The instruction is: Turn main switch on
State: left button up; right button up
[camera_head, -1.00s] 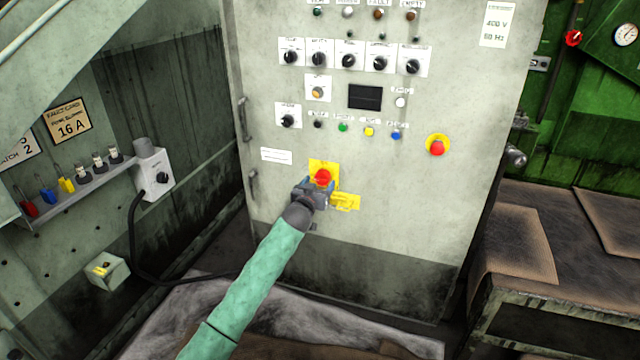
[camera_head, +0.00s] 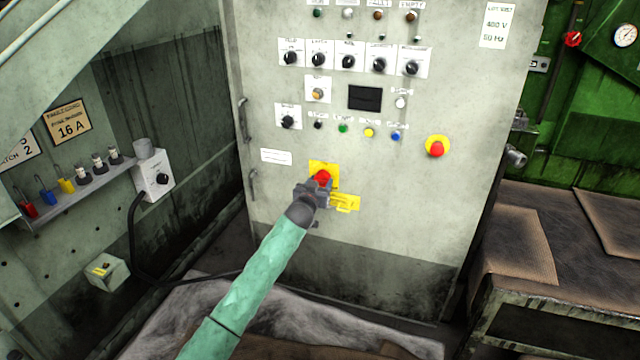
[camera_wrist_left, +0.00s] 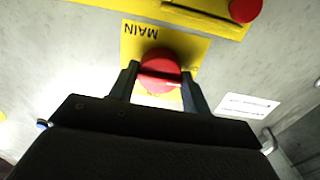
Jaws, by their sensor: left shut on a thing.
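The main switch (camera_head: 322,177) is a red rotary knob on a yellow plate (camera_head: 331,168), low on the grey cabinet's front. In the left wrist view the red knob (camera_wrist_left: 160,72) sits between the two fingers, with its raised grip bar lying across the picture. The yellow plate there reads MAIN (camera_wrist_left: 140,30), upside down. My left gripper (camera_head: 318,184) is shut on the knob, with one finger on each side; it also shows in the left wrist view (camera_wrist_left: 160,85). The gripper hides the knob's lower part in the head view. My right gripper is in neither view.
A yellow hasp-like piece (camera_head: 346,202) is just right of the gripper. A red emergency button (camera_head: 437,148) on yellow sits higher right. Selector knobs, coloured buttons and a dark display (camera_head: 365,97) fill the panel above. A shelf (camera_head: 75,195) with small coloured items is at left.

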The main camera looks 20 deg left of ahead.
pick_arm(q)
jog(key=shift+r+m+p, duration=0.2)
jog(key=shift+m+p, duration=0.65)
jog(key=shift+m, duration=0.15)
jog(key=m+p, duration=0.1)
jog(key=m, duration=0.1)
jog(key=shift+m+p, duration=0.3)
jog(key=shift+p, duration=0.1)
jog(key=m+p, duration=0.1)
jog(key=m, duration=0.2)
jog(key=shift+m+p, duration=0.3)
jog(key=shift+p, duration=0.05)
jog(key=m+p, duration=0.1)
jog(key=m, duration=0.3)
jog(key=shift+f+m+p, duration=0.1)
jog(key=shift+m+p, duration=0.2)
jog(key=shift+p, duration=0.05)
jog(key=shift+m+p, duration=0.4)
jog(key=shift+m, duration=0.8)
jog(key=shift+f+m+p, duration=0.1)
jog(key=shift+m+p, duration=0.25)
jog(key=shift+m, duration=1.05)
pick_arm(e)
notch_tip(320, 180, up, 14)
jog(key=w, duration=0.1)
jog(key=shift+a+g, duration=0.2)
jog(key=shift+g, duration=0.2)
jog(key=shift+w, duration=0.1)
